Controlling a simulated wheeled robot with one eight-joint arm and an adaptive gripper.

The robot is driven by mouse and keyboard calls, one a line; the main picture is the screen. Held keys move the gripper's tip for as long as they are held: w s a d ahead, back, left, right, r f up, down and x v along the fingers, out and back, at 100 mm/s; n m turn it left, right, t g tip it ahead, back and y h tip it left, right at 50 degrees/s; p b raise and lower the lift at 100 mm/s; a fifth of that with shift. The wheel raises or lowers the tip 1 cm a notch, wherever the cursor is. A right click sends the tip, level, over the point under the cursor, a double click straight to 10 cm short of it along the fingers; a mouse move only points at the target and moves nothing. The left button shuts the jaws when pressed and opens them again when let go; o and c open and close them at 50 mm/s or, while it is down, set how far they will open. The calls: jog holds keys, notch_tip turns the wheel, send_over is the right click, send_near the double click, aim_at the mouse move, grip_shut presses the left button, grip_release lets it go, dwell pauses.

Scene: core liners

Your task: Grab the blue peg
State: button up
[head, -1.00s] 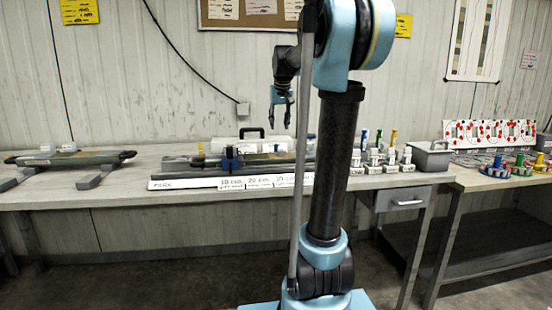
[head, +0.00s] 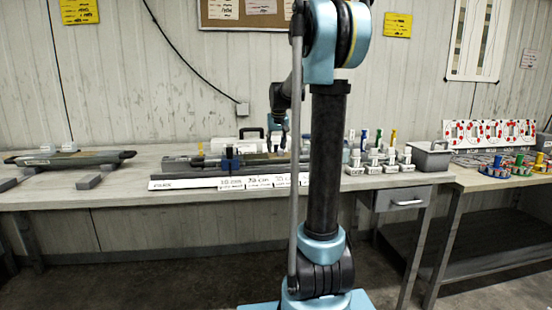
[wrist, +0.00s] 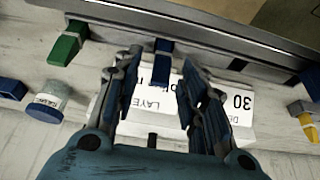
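In the wrist view, a dark blue peg (wrist: 163,60) stands upright beside the grey rail, in line with the gap between my fingertips. My gripper (wrist: 160,72) is open, with one finger on each side of that gap; I cannot tell whether the fingers touch the peg. The head view shows my gripper (head: 277,146) low over the long core tray (head: 255,160) on the bench. In the head view another blue peg (head: 364,139) stands among the white stands to the right. A blue block (wrist: 12,90) also shows at the wrist view's left edge.
A green peg (wrist: 68,42) and a white-and-blue round container (wrist: 48,106) lie left of my fingers. A yellow piece (wrist: 307,122) is at the right. White printed cards (wrist: 150,108) lie below the fingers. A grey box (head: 430,157) stands farther right on the bench.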

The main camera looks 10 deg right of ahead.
jog(key=shift+w+f, duration=0.15)
jog(key=shift+f, duration=0.2)
jog(key=c, duration=0.9)
jog(key=shift+r, duration=0.15)
